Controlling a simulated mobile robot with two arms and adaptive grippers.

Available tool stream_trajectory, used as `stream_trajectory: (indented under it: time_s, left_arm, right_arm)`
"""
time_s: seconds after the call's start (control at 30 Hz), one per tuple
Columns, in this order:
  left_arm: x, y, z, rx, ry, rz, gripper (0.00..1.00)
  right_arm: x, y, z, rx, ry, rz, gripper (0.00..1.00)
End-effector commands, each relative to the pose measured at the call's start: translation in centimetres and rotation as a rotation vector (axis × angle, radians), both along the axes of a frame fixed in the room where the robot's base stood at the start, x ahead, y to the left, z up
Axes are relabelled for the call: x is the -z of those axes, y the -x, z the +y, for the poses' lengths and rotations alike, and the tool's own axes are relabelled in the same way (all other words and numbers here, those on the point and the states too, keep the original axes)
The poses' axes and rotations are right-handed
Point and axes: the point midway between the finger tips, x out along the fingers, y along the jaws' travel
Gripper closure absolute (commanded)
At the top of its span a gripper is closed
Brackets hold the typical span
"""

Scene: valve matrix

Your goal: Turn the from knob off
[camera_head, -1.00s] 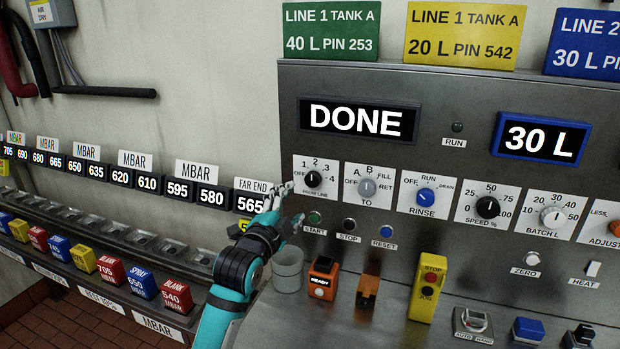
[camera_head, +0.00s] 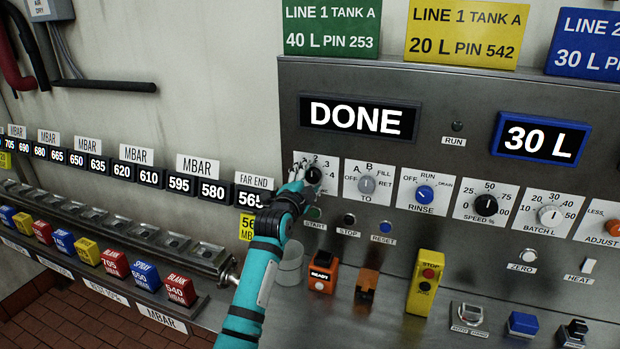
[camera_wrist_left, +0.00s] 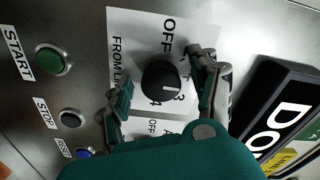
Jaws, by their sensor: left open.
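The from knob is a round black knob (camera_head: 314,175) on a white dial plate marked OFF and 1 to 4, below the DONE display. It also shows in the left wrist view (camera_wrist_left: 160,83), with a white mark on its right side there. The word OFF stands above it in that view. My left gripper (camera_head: 300,171) is at this dial and covers its left part in the head view. In the wrist view its open fingers (camera_wrist_left: 157,80) stand on either side of the knob, with gaps visible between fingers and knob. My right gripper is in no view.
The to knob (camera_head: 367,185) is close on the right, with the rinse knob (camera_head: 425,194) beyond. The start button (camera_wrist_left: 52,61), stop button (camera_wrist_left: 71,118) and reset button (camera_head: 386,227) sit just below the dials.

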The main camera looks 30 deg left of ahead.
Motion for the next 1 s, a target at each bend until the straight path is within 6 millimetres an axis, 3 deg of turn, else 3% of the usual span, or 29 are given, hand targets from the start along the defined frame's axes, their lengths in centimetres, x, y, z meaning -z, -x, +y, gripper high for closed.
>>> stream_trajectory:
  time_s: [0.07,0.47,0.77,1.0]
  left_arm:
    - [0.00,0.01,-0.02,0.000,0.000,0.000,0.40]
    - [0.04,0.03,-0.01,0.000,0.000,0.001,0.92]
    - [0.05,0.02,-0.04,0.001,0.034,-0.006,0.93]
    - [0.02,-0.02,-0.09,0.001,0.164,-0.037,0.93]
  right_arm:
    - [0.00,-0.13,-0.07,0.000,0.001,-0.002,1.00]
    - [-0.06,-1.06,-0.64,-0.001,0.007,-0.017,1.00]
    - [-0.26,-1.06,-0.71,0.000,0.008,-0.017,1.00]
    - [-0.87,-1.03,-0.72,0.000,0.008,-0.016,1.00]
